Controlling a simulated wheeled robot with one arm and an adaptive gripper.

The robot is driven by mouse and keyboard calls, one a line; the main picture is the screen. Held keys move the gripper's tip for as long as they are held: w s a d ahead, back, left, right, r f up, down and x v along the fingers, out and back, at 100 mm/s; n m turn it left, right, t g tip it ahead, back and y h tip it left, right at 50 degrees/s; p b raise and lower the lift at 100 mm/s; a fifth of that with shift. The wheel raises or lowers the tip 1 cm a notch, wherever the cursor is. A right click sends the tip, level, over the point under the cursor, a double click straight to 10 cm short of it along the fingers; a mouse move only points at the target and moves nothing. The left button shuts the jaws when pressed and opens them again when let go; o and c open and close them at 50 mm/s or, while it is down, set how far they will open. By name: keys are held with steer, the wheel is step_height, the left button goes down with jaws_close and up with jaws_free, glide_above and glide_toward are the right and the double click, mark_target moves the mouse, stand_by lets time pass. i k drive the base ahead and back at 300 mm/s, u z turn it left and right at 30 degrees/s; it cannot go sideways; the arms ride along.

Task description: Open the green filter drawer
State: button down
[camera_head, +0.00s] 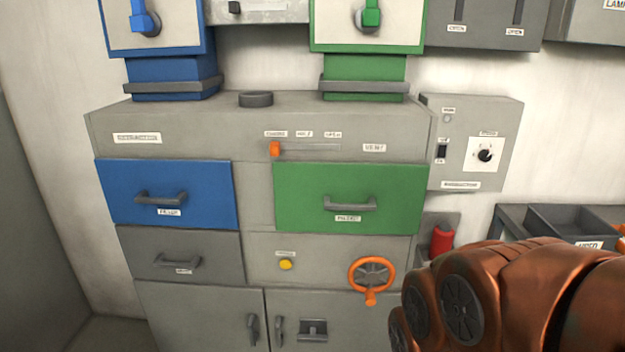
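The green drawer (390,190) is at the upper right of a grey cabinet. Its front looks flush with the cabinet face, so it appears shut. A grey bar handle (350,204) sits across its lower middle, with a small white label (348,218) under it that is too small to read surely. My copper-coloured arm enters from the right edge, low and in front of the cabinet's lower right side. My gripper is not in view, and nothing touches the green drawer's handle.
A blue drawer (215,195) is to the left, above a grey drawer (215,258). An orange handwheel (356,283) and a yellow button (286,265) are below the green drawer. A control box (475,110), red cylinder (441,240) and dark bin (572,222) are on the right.

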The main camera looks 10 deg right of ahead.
mark_target(310, 197)
steer(key=u, duration=0.5)
steer(key=k, duration=1.2)
steer(key=u, duration=1.05)
steer(key=i, duration=1.1)
steer(key=z, duration=0.75)
